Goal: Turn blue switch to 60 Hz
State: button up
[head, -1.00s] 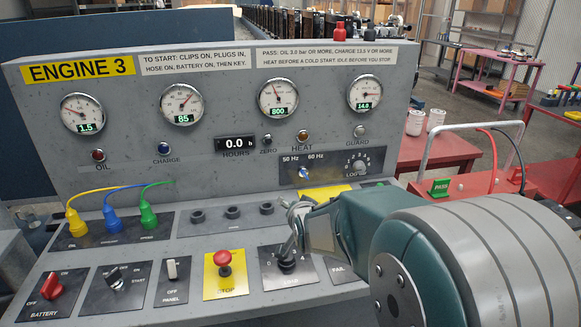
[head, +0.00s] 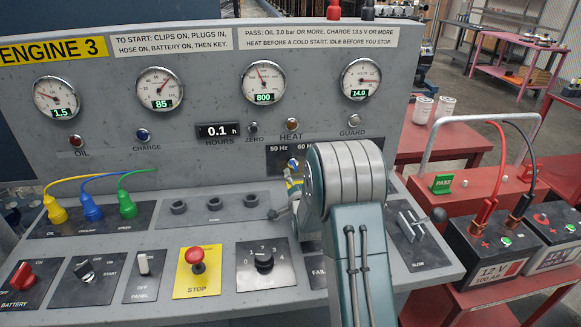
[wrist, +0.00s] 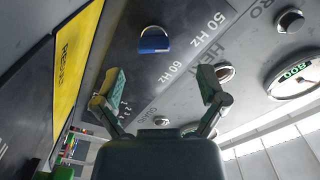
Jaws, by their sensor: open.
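The blue switch (head: 293,163) is a small round knob on the dark plate of the console's upright panel, under the 50 Hz and 60 Hz labels. My arm hides the right part of that plate in the head view. In the wrist view the blue switch (wrist: 153,40) stands beyond my fingertips, beside the 50 Hz print (wrist: 208,36) and the 60 Hz print (wrist: 176,72). I cannot tell which mark its pointer faces. My gripper (wrist: 158,86) is open and empty, its two fingers apart, with the knob between their lines and not touched.
The yellow label (wrist: 75,60) lies left in the wrist view. Below the switch are the red STOP button (head: 198,257), a rotary selector (head: 264,261) and a lever (head: 436,216). Gauges line the panel above. Red carts with batteries (head: 490,255) stand at the right.

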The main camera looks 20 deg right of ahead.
aim_at(296, 169)
jog(key=w+d, duration=0.4)
jog(key=w, duration=0.1)
jog(key=shift+w+f, duration=0.1)
jog(key=shift+f, duration=0.05)
jog(key=shift+w, duration=0.35)
jog(key=shift+w+a, duration=0.25)
jog(key=shift+a, duration=0.05)
jog(key=shift+w+a, duration=0.1)
jog(key=shift+a, duration=0.3)
jog(key=shift+d, duration=0.4)
jog(key=c, duration=1.2)
